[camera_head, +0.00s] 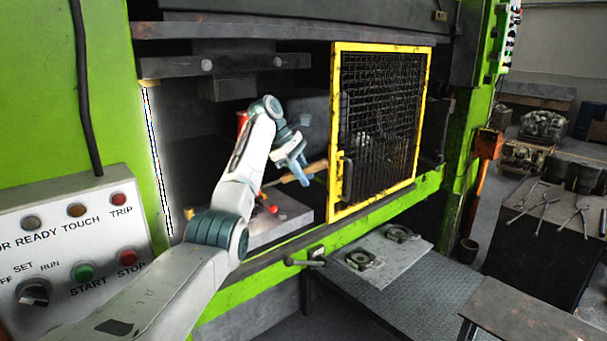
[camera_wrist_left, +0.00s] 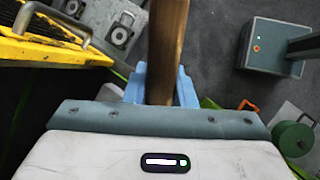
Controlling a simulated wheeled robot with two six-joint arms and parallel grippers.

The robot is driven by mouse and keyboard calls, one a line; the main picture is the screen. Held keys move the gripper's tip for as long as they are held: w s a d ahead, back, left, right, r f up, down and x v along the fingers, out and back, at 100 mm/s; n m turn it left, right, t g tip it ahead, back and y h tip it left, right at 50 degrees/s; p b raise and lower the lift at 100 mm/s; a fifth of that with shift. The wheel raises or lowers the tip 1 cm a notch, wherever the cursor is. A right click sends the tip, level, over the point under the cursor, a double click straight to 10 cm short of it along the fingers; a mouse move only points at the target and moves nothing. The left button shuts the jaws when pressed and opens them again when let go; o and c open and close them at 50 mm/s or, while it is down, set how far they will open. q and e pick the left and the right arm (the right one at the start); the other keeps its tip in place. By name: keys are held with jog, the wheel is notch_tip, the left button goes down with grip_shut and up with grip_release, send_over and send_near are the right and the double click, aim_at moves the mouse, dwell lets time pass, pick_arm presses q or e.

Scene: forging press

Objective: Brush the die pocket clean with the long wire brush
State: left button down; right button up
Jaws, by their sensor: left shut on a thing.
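The long wire brush shows as a wooden handle (camera_head: 312,168); its bristles are not clear in either view. My left gripper (camera_head: 296,172) is inside the press opening, shut on the handle. In the left wrist view the handle (camera_wrist_left: 166,45) runs up out of the picture from between the blue fingers (camera_wrist_left: 161,86). A grey die block (camera_head: 285,218) lies below the gripper on the press bed, partly covered by my left arm. I cannot make out the die pocket. My right gripper is not in view.
A yellow-framed mesh guard (camera_head: 383,125) stands right of the gripper, close to the handle. Red-tipped parts (camera_head: 270,207) stand by the die block. The dark upper ram (camera_head: 225,65) hangs above. A control panel (camera_head: 80,245) is at left, and a plate with two fittings (camera_head: 385,255) in front.

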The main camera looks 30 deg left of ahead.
pick_arm(q)
jog(key=shift+f, duration=1.15)
dwell(1.9)
jog(key=shift+w+a, duration=0.15)
jog(key=shift+a, duration=0.15)
jog(key=shift+d+r, duration=0.1)
jog(key=shift+d, duration=0.1)
jog(key=shift+s+d, duration=0.3)
jog(key=shift+d, duration=0.25)
jog(key=shift+a, duration=0.2)
dwell(0.4)
jog(key=shift+w+a, duration=0.25)
jog(key=shift+a, duration=0.25)
jog(key=shift+d, duration=0.2)
jog(key=shift+s+d, duration=0.25)
jog(key=shift+d, duration=0.25)
